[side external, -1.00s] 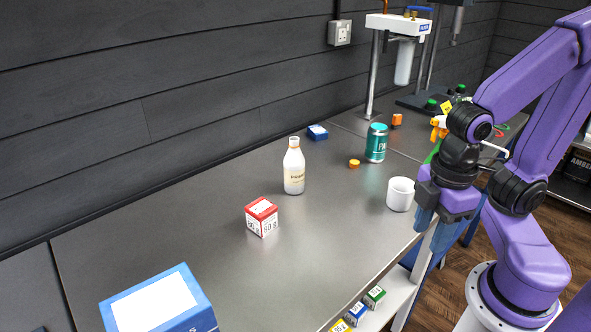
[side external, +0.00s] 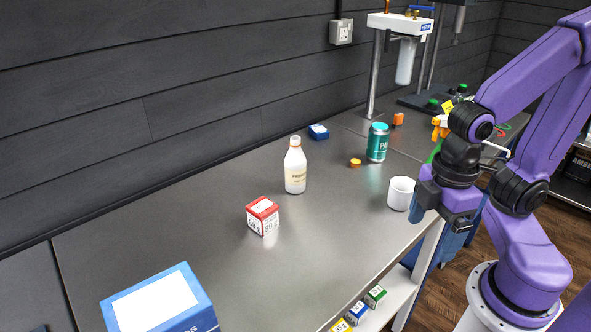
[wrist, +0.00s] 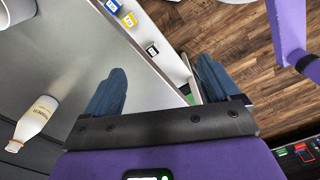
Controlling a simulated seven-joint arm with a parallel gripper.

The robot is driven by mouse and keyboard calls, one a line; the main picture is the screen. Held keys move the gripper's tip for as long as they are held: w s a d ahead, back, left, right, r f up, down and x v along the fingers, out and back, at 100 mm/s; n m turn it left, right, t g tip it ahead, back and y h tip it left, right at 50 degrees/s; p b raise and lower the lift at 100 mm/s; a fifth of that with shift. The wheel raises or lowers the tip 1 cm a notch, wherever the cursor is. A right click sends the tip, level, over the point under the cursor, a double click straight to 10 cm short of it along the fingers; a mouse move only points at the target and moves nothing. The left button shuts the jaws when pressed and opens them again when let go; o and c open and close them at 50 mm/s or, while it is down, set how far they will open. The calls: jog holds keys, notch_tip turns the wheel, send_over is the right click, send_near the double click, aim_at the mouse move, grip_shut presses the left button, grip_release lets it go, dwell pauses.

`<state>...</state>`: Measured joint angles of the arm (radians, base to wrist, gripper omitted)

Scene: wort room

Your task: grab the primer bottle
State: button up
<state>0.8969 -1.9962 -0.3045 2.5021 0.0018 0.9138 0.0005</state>
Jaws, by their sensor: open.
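The white bottle (side external: 295,172) with an orange-tinted cap and a pale label stands upright on the grey counter (side external: 215,225); I take it as the primer bottle, though its lettering is hard to read. It also shows at the left edge of the wrist view (wrist: 37,119). My gripper (side external: 438,214) is at the counter's front edge, well to the right of the bottle and beyond the white mug. In the wrist view my gripper (wrist: 160,78) has its blue fingers wide apart, with nothing between them; the bottle lies outside them, to the left.
A white mug (side external: 400,193) stands between gripper and bottle. A red-and-white box (side external: 262,215) sits in front of the bottle. Small boxes (side external: 357,312) line a lower shelf.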

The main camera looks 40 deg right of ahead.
jog(key=w+d+f+n+t+h, duration=0.2)
jog(key=w+d+f+h, duration=0.1)
jog(key=w+d+h, duration=0.3)
jog(key=n+t+h, duration=0.2)
jog(key=n+t, duration=1.2)
jog(key=n, duration=0.2)
send_near(300, 171)
jog(key=v, duration=0.2)
jog(key=shift+s+a+f, duration=0.15)
jog(key=shift+s, duration=0.15)
jog(key=shift+w, duration=0.25)
jog(key=x, duration=1.1)
jog(key=shift+x, duration=2.95)
jog(key=shift+a+r, duration=0.1)
jog(key=shift+r, duration=0.1)
jog(key=c, duration=1.2)
